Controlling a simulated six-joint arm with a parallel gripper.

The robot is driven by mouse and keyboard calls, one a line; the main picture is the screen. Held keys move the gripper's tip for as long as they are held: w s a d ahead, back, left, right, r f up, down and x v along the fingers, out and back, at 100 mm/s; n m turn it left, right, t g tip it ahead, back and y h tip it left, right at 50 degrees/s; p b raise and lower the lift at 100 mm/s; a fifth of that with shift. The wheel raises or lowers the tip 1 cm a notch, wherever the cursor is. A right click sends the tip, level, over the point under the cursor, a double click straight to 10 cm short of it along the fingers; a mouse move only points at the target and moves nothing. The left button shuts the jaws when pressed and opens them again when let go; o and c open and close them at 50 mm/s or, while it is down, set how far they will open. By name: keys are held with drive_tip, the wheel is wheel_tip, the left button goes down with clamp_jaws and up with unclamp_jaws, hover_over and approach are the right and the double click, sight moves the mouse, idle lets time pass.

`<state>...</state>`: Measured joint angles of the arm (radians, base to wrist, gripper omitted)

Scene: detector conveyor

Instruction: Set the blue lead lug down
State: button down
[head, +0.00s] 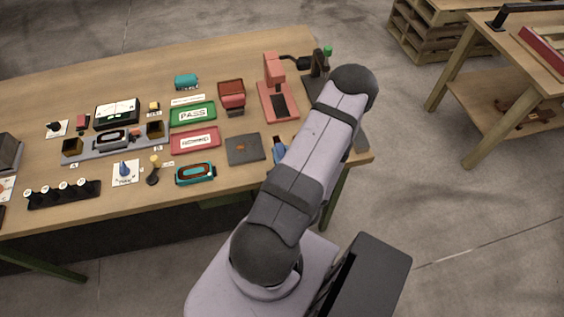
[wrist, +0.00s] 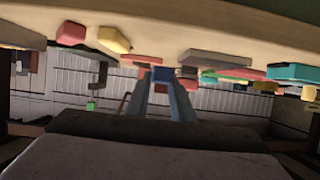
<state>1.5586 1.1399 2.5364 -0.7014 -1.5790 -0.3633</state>
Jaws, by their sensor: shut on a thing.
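My gripper (wrist: 163,85) shows in the wrist view as two blue-grey fingers, shut on a small dark blue block, the blue lead lug (wrist: 162,73). In the head view, a blue-grey part of my gripper (head: 279,150) shows beside my arm, over the tabletop's front right part, right of a dark grey square plate (head: 244,149). My arm hides most of the gripper there, and I cannot make out the lug. From these views I cannot tell whether the lug touches anything below it.
The wooden table (head: 225,80) holds a green PASS tray (head: 192,114), a red tray (head: 195,140), a red press (head: 277,90), a teal oval piece (head: 196,174) and a blue cone (head: 124,169) on a white card. A grey fixture (head: 82,153) stands at left.

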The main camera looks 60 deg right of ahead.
drive_tip(key=shift+f, duration=0.1)
drive_tip(key=shift+f, duration=1.95)
drive_tip(key=shift+f, duration=0.2)
drive_tip(key=c, duration=1.5)
unclamp_jaws()
drive_tip(key=shift+c, duration=0.2)
drive_tip(key=shift+r, duration=0.2)
drive_tip(key=shift+p+v, duration=0.9)
drive_tip(key=shift+v, duration=1.85)
